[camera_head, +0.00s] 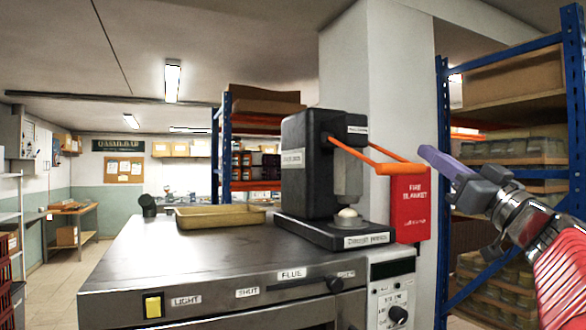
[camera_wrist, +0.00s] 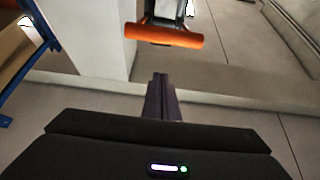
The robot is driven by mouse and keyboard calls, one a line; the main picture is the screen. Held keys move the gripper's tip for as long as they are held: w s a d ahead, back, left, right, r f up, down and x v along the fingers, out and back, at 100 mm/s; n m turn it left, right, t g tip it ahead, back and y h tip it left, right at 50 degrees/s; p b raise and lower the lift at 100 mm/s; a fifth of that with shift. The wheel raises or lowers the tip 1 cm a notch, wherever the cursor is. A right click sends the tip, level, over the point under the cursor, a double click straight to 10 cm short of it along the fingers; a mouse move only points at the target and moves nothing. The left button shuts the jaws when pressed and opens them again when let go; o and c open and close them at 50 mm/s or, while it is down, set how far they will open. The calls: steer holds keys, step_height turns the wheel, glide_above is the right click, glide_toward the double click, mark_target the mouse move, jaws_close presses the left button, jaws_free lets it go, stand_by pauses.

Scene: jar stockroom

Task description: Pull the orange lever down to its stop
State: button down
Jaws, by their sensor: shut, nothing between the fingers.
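The orange lever (camera_head: 398,168) sticks out to the right from the upper part of a black press (camera_head: 307,160) on the metal counter. Its two orange arms run from the press to a thick cross handle. In the wrist view the handle of the orange lever (camera_wrist: 163,35) lies across the top middle, ahead of the fingertips. My gripper (camera_head: 428,153) is shut and empty, to the right of the handle, at about its height or slightly above in the head view. A gap shows between them in the wrist view, where my gripper (camera_wrist: 160,78) points toward the handle.
A shallow tan tray (camera_head: 220,222) sits on the metal counter (camera_head: 150,262), left of the press. A red fire blanket case (camera_head: 411,215) hangs on the white pillar (camera_head: 385,70) behind the lever. Blue-framed shelving (camera_head: 442,130) with boxes stands at the right.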

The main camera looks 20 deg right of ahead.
mark_target(418, 168)
steer(key=w, duration=0.1)
steer(key=w+f, duration=0.2)
steer(key=w, duration=0.1)
stand_by(0.3)
